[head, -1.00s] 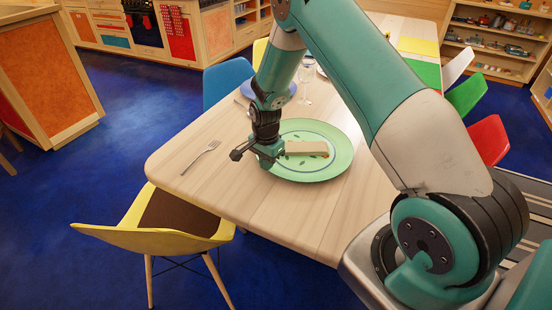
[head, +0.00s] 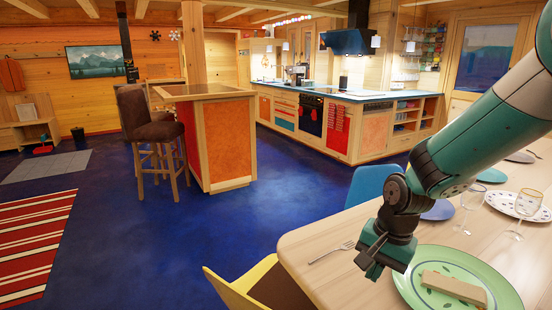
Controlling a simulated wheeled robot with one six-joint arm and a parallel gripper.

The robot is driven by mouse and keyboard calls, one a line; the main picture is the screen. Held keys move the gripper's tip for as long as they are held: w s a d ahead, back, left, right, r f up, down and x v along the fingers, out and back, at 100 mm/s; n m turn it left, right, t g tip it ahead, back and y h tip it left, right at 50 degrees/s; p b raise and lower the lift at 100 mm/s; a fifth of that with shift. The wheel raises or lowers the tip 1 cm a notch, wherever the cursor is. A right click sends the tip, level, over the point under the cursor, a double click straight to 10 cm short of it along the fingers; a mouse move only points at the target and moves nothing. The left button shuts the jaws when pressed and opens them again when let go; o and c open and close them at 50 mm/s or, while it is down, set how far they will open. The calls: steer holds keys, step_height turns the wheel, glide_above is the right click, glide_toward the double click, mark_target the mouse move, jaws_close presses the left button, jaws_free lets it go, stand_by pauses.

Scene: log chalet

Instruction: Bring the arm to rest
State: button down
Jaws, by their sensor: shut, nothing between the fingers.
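My gripper (head: 372,266) is at the lower right of the head view, at the end of my teal and grey arm (head: 480,125). It points down and is shut, with nothing held. In the picture it lies just left of a green plate (head: 480,265) that holds a pale rectangular block (head: 453,289). I cannot tell its exact height over the table.
The wooden dining table (head: 325,240) bears a fork (head: 331,252), wine glasses (head: 525,203) and other plates. A blue chair (head: 374,183) and a yellow chair (head: 262,285) stand at its edges. A wooden island (head: 219,145) stands further back, with open blue floor (head: 280,195) between.

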steer(key=s+a+r+n+y, duration=0.1)
steer(key=s+a+r+n, duration=0.1)
steer(key=s+r+n, duration=0.5)
steer(key=s+a+r+n+y, duration=0.1)
steer(key=s+a+r+n, duration=0.2)
steer(key=s+r+n, duration=0.4)
steer(key=s, duration=0.7)
steer(key=shift+a+r, duration=0.15)
